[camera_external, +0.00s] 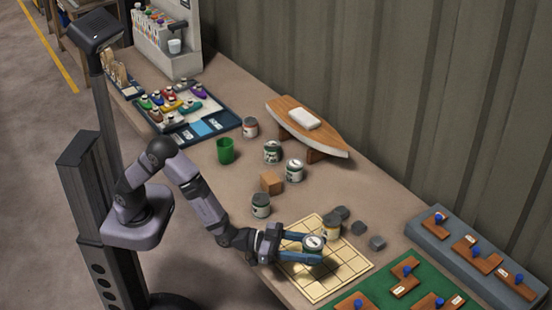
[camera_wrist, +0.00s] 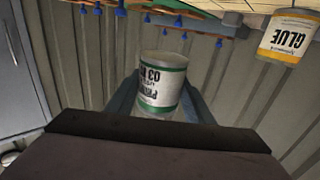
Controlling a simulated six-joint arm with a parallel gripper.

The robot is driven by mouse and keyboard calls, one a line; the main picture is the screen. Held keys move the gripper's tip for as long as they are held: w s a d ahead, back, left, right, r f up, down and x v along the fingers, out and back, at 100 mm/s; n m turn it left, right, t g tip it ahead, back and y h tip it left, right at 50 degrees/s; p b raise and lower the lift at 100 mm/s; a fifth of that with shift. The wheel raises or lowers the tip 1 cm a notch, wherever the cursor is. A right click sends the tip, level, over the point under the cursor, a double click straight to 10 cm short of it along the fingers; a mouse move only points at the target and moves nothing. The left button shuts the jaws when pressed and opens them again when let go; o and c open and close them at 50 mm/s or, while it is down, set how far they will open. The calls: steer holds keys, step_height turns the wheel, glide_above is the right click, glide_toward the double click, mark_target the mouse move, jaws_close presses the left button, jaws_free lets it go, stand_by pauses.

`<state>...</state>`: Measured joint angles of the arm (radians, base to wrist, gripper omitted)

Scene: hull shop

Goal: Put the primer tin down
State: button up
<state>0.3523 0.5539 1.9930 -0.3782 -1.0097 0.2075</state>
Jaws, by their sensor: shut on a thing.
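My gripper (camera_external: 306,246) is shut on the primer tin (camera_external: 313,250), a pale tin with a green band and a grey lid. In the wrist view the primer tin (camera_wrist: 162,82) sits between the fingers, its lettering upside down in the picture. It is held over the cream grid mat (camera_external: 308,288), seemingly a little above it; the exact gap cannot be told. The glue tin also shows in the wrist view (camera_wrist: 287,38), apart from the held tin.
Several dark grey blocks (camera_external: 377,243) lie right of the glue tin. Another tin (camera_external: 261,205), a wooden block (camera_external: 271,182) and a green cup (camera_external: 225,150) stand further back. A boat hull (camera_external: 308,127) rests by the wall. The mat's front part is clear.

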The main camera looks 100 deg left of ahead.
steer(key=shift+f, duration=4.05)
steer(key=shift+f, duration=0.15)
steer(key=shift+f, duration=0.1)
steer(key=o, duration=1.3)
steer(key=s+b, duration=0.1)
steer(key=s, duration=0.5)
steer(key=shift+d, duration=0.1)
steer(key=shift+o, duration=0.3)
steer(key=shift+s, duration=0.7)
